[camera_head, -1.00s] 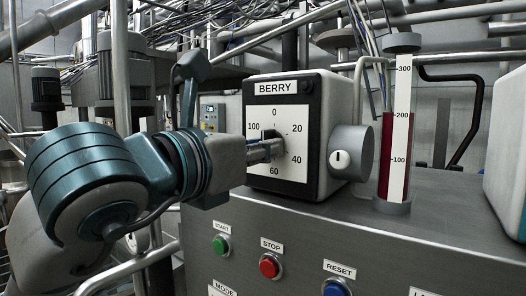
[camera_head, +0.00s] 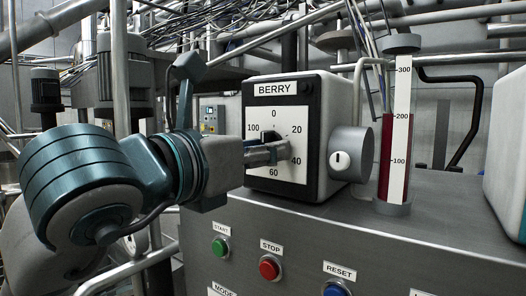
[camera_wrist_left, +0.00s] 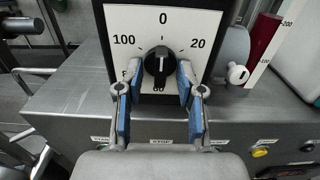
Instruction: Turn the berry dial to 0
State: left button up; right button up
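The berry dial is a black knob (camera_wrist_left: 158,66) on a white numbered face (camera_wrist_left: 165,22), on the front of the box labelled BERRY (camera_head: 275,88). In the left wrist view the knob's grip bar stands nearly upright, and its white line is close to the direction of 0. My left gripper (camera_wrist_left: 159,74) is open, with one blue-padded finger on each side of the knob and small gaps visible. In the head view the left gripper (camera_head: 268,153) reaches the dial from the left and hides part of the knob and face. My right gripper is not in view.
A round side knob (camera_head: 350,154) sticks out of the box's right side. A red-filled gauge tube (camera_head: 386,150) stands beside it. Below is a grey panel with green START (camera_head: 220,246), red STOP (camera_head: 269,267) and blue RESET (camera_head: 336,288) buttons.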

pick_arm(q)
jog(key=v, duration=1.1)
jog(key=shift+s+a, duration=0.2)
jog(key=shift+a, duration=0.1)
jog(key=shift+d+f, duration=0.1)
